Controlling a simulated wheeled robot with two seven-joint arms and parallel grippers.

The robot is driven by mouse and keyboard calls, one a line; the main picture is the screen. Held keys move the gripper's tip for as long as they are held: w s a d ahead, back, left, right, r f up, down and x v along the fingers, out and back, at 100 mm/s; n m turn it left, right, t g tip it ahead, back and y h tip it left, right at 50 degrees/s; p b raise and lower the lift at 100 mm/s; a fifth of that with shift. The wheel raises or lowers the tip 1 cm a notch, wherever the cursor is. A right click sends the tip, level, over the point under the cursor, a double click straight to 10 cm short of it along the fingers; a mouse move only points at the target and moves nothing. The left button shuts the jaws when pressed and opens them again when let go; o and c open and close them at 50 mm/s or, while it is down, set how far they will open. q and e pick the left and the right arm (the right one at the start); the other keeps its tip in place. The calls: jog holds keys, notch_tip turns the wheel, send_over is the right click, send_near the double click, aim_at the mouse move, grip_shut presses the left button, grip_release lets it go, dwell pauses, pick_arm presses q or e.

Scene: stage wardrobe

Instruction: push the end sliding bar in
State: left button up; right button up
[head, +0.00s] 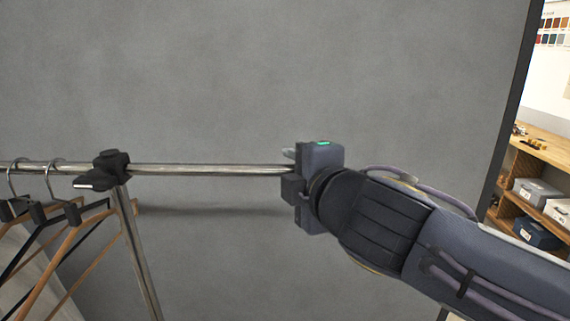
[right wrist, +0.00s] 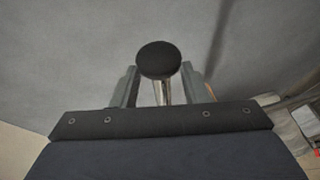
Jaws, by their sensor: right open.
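The end sliding bar (head: 215,169) is a thin chrome rod that runs to the right from a black clamp joint (head: 110,165) on the clothes rack. My right gripper (head: 289,170) is at the bar's right end and hides that end in the head view. In the right wrist view the bar's round black end cap (right wrist: 158,59) shows between the two fingers of my right gripper (right wrist: 160,85). The fingers are open, one on each side of the bar; whether either touches it I cannot tell. My left gripper is not in view.
Several hangers (head: 65,212) hang on the rack at the left. A chrome upright (head: 137,255) drops from the clamp joint. A plain grey wall (head: 250,70) stands behind. Wooden shelves (head: 540,150) with boxes are at the far right.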

jog(key=shift+x, duration=1.75)
jog(key=shift+d, duration=0.1)
jog(key=shift+c, duration=0.2)
